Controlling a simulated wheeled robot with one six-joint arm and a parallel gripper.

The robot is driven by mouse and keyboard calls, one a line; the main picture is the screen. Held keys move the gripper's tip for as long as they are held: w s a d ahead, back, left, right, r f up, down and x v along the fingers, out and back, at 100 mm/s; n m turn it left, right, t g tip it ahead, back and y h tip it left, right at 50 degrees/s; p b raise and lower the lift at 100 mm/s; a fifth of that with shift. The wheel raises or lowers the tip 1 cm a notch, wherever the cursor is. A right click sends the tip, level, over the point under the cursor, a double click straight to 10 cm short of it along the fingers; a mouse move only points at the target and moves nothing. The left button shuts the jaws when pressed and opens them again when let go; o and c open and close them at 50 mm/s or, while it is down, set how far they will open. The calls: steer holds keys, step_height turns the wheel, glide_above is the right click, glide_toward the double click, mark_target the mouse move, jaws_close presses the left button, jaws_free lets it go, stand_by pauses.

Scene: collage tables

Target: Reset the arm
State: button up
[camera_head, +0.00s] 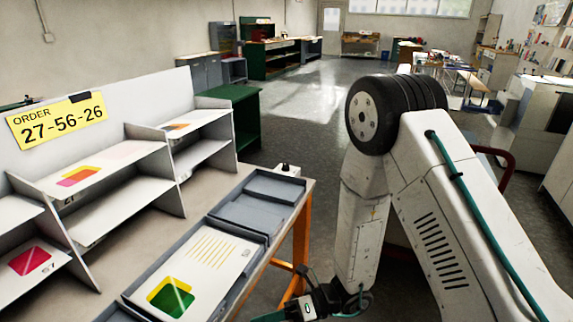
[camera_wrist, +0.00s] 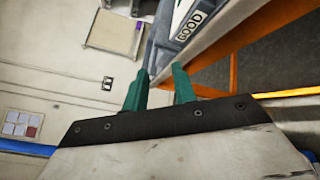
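My gripper (camera_wrist: 159,82) shows in the wrist view with its two green fingers apart and nothing held between them. In the head view my arm is bent on the right, its big dark joint high and its forearm hanging down. The gripper end (camera_head: 318,303) is at the bottom edge, beside the table's front right side and partly cut off. In the wrist view a grey tray edge and a label reading GOOD (camera_wrist: 189,25) lie beyond the fingers.
White shelves (camera_head: 120,205) with several cards stand behind, under a yellow order sign (camera_head: 57,121) reading 27-56-26. Open floor (camera_head: 310,110) lies beyond.

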steer(key=s+d+r+n+t+h, duration=0.2)
steer(key=d+r+n+h, duration=0.3)
steer(key=d+r+n, duration=0.3)
steer(key=s+d+r+n+t+h, duration=0.2)
steer(key=s+d+r+n+h, duration=0.3)
steer(key=d+r+n, duration=0.4)
steer(key=s+d+r+n+t+h, duration=0.2)
steer(key=s+d+r+n+h, duration=0.2)
steer(key=d+r+n, duration=0.5)
steer(key=d+r+h, duration=0.2)
steer(key=d, duration=0.3)
steer(key=shift+d+h, duration=0.25)
steer(key=shift+h, duration=0.15)
steer(key=shift+r, duration=0.1)
